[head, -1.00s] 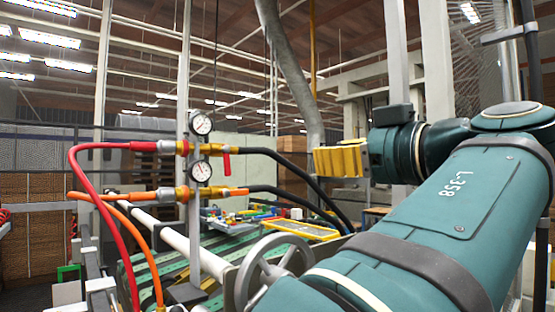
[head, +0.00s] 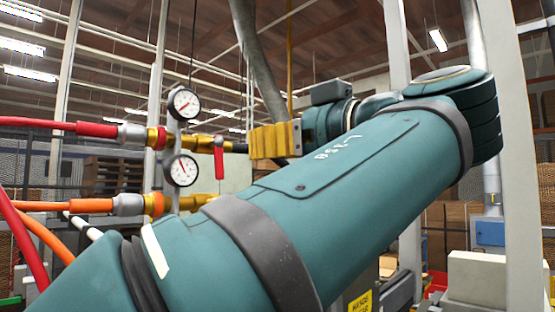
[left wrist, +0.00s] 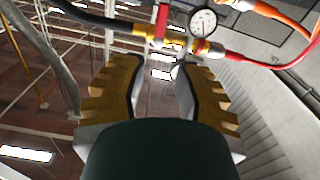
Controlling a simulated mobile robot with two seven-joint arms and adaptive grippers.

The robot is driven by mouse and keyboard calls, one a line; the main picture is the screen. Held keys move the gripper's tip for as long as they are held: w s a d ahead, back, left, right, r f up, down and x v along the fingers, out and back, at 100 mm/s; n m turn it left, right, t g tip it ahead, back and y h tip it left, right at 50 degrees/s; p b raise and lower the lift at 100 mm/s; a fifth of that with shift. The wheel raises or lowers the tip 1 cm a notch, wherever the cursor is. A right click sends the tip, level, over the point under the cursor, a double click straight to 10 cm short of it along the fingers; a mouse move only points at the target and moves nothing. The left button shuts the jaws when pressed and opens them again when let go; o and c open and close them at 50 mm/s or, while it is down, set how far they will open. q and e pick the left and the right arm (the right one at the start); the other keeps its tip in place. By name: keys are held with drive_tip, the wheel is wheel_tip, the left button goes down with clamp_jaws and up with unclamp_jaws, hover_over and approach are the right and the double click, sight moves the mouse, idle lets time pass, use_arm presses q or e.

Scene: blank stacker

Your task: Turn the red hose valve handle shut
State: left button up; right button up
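The red valve handle (head: 219,158) hangs straight down from the brass fitting on the upper hose line, across the line of the pipe. In the left wrist view, where the scene appears upside down, the red handle (left wrist: 162,20) is at the top, beyond the fingertips. The red hose (head: 75,128) joins this fitting from the left. My left gripper (head: 274,140), with yellow ridged fingers, appears just right of the handle in the head view. The left wrist view shows its fingers (left wrist: 155,80) apart with nothing between them. My right gripper is out of view.
Two round gauges, an upper one (head: 184,103) and a lower one (head: 181,170), sit on the post left of the handle. An orange hose (head: 50,206) runs to the lower fitting. A black hose (left wrist: 95,20) leaves the valve. My left arm covers much of the lower head view.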

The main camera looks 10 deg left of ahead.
sight(220, 154)
use_arm(q)
drive_tip(key=x, duration=1.3)
drive_tip(key=shift+w+a+p, duration=0.2)
drive_tip(key=shift+p, duration=0.15)
clamp_jaws()
